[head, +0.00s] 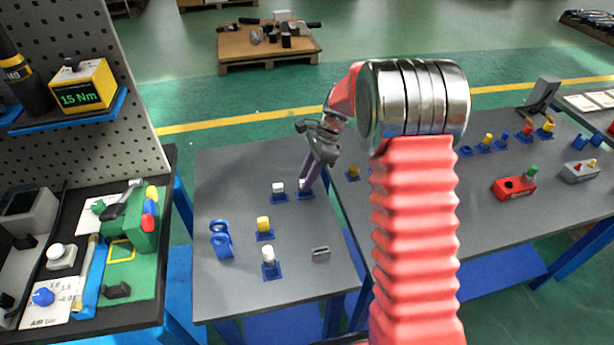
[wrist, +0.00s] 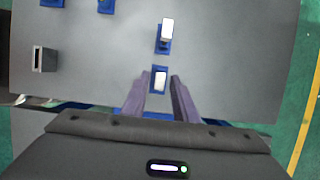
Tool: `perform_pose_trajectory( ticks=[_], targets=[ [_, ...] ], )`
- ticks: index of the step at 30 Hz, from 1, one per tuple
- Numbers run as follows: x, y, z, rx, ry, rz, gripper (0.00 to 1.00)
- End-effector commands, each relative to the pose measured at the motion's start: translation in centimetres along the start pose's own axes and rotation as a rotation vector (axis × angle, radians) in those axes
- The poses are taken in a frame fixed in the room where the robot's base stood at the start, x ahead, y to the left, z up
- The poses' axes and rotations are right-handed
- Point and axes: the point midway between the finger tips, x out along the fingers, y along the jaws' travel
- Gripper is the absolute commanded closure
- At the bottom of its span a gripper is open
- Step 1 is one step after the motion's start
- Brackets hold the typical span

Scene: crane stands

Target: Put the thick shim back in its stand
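A pale block (wrist: 160,81), which may be the thick shim, sits in a small blue stand (wrist: 158,92) in the wrist view. My gripper (wrist: 160,78) is over it, with one dark finger on each side and a gap between each finger and the block. In the head view my gripper (head: 303,190) reaches down to that blue stand (head: 306,196) and mostly hides the block. A second white-topped piece (head: 278,187) stands in a blue stand beside it and also shows in the wrist view (wrist: 167,29). I cannot tell the shims' thicknesses apart for certain.
On the same table stand a yellow piece (head: 264,224), a white piece (head: 268,254), a blue ring-shaped holder (head: 221,240) and a grey slotted block (head: 321,254). A second table (head: 450,205) on the right holds several fixtures. A tool bench (head: 120,290) is on the left.

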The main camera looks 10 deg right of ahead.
Motion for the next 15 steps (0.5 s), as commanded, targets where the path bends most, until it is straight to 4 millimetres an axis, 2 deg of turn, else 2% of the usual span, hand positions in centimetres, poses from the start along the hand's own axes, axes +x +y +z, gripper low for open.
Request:
perform_pose_trajectory(
  ticks=[3, 15],
  targets=[
    [0.0, 0.0, 0.0, 0.0, 0.0, 0.0, 0.66],
    [-0.06, 0.0, 0.0, 0.0, 0.0, 0.0, 0.66]
  ],
)
